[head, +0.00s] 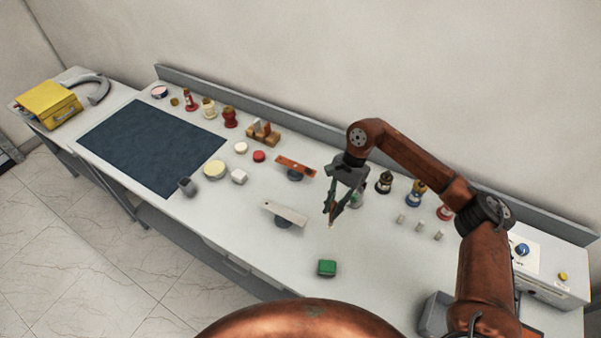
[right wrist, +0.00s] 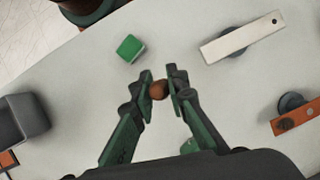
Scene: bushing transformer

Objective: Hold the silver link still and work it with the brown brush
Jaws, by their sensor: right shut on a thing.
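The silver link (head: 285,213) is a flat pale bar with a hole near one end, resting on a small dark round stand. It also shows at the upper right of the right wrist view (right wrist: 240,38). My right gripper (head: 332,217) is just right of the link, above the table, pointing down. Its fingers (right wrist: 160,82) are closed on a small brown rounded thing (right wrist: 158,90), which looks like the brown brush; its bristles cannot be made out. It appears apart from the link. My left gripper is not in view, and nothing holds the link.
An orange-brown link (head: 296,166) on a similar stand lies behind the silver one. A green block (head: 327,268) sits near the front edge. A dark blue mat (head: 152,146) covers the left. Bushings line the back, and a grey bin (head: 436,314) stands front right.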

